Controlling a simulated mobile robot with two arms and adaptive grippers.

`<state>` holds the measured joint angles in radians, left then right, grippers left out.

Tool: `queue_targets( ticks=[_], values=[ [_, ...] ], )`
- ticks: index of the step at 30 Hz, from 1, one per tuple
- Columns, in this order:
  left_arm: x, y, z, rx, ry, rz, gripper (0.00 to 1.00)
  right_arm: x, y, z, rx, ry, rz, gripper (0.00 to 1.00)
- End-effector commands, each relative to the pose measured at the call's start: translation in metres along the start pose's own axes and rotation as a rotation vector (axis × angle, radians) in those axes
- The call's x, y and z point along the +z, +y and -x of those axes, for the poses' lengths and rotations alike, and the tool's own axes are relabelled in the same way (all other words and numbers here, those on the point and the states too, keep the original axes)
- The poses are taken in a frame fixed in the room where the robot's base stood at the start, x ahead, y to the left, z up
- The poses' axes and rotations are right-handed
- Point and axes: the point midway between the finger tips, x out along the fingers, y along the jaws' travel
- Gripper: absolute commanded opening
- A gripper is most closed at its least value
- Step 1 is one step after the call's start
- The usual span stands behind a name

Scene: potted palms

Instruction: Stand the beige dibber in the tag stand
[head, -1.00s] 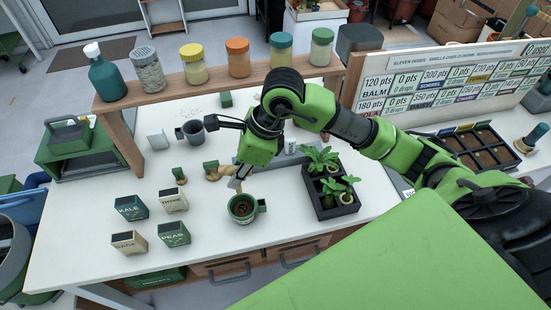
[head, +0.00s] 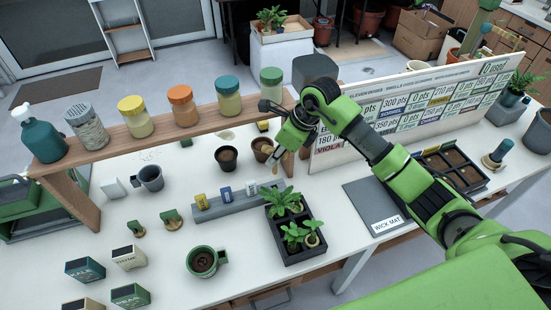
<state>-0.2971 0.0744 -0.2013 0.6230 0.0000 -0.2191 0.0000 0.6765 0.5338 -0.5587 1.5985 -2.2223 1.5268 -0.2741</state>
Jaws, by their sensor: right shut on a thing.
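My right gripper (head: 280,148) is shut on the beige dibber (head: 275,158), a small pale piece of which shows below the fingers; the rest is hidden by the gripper. It is above the table, in front of a brown pot. The tag stand (head: 233,207) is a long grey block on the table, down and left of the gripper, apart from the dibber. A yellow tag, a blue tag and a pale tag stand in it. My left gripper is not in view.
A black tray of green plants (head: 290,247) stands right of the tag stand. A green mug (head: 203,262) is in front, a wooden shelf with jars (head: 185,105) behind. The wick mat (head: 377,208) lies at the right, below the price board (head: 420,110).

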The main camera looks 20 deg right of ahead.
Motion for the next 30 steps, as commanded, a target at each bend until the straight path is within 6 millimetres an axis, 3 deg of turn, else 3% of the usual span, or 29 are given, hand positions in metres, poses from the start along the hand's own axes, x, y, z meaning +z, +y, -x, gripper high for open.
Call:
queue_targets(
  ticks=[5,15,30],
  values=[
    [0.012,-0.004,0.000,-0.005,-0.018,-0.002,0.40,0.001,0.000,0.000,-0.001,-0.001,0.000,0.00],
    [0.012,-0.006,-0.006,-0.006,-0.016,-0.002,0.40,-0.001,-0.001,-0.002,-0.002,0.000,0.002,0.00],
    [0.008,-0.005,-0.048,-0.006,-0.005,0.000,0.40,-0.021,-0.001,-0.047,0.000,0.000,0.000,0.00]
  ],
)
